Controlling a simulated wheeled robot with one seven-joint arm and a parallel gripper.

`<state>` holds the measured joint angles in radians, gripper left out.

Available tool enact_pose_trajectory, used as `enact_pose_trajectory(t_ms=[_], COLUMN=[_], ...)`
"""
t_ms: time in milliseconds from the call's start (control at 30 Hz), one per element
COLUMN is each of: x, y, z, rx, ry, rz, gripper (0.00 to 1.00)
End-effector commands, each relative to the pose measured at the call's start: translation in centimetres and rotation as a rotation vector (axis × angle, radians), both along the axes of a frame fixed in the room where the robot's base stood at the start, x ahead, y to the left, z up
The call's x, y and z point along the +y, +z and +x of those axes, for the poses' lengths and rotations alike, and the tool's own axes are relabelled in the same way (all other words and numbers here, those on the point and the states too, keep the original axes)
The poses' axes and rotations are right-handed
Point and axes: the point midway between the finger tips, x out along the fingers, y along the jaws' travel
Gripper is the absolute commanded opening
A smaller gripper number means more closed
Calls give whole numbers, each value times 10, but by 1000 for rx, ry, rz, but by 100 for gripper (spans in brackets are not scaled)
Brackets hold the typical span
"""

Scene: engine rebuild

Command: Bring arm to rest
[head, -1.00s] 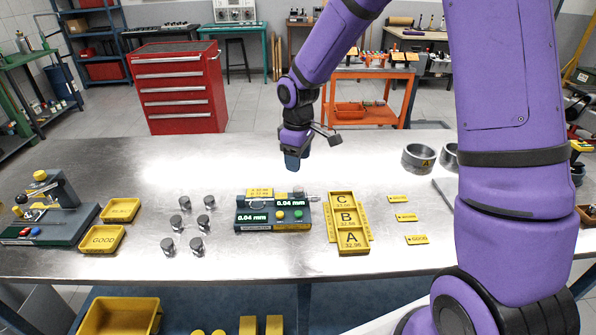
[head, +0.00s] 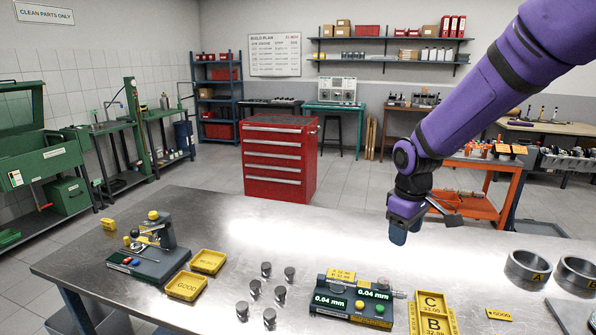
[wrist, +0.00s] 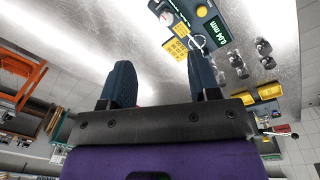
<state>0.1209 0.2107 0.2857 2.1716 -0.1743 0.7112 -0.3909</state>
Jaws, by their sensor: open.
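My purple arm reaches in from the upper right in the head view. My gripper (head: 404,228) hangs above the far part of the metal workbench (head: 230,210), with its fingers pointing down. In the wrist view its two dark fingers (wrist: 161,85) stand apart with nothing between them. The measuring device (head: 352,298), with green readouts of 0.04 mm, sits on the bench below and nearer than the gripper.
Several metal cylinders (head: 254,287) stand left of the device. Yellow GOOD tray (head: 187,287), lettered yellow tray (head: 432,305) and metal rings (head: 528,268) share the bench. A red tool cabinet (head: 279,160) and orange cart (head: 480,180) stand behind.

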Motion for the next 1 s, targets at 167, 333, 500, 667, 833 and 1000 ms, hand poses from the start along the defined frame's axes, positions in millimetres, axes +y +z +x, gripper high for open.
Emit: enact_pose_trajectory(t_ms=[167,333,500,667,833,1000], x=[-11,-21,-30,-36,-43,-48], y=[48,85,115,137,153,162], z=[-34,-70,-109,-147,-189,-227], rx=[-70,-132,-195,-251,-307,-354], ry=[-102,-204,-305,-396,-491,-575], rz=[-14,-11,10,44,96,157], gripper=[56,56,56,56,56,56])
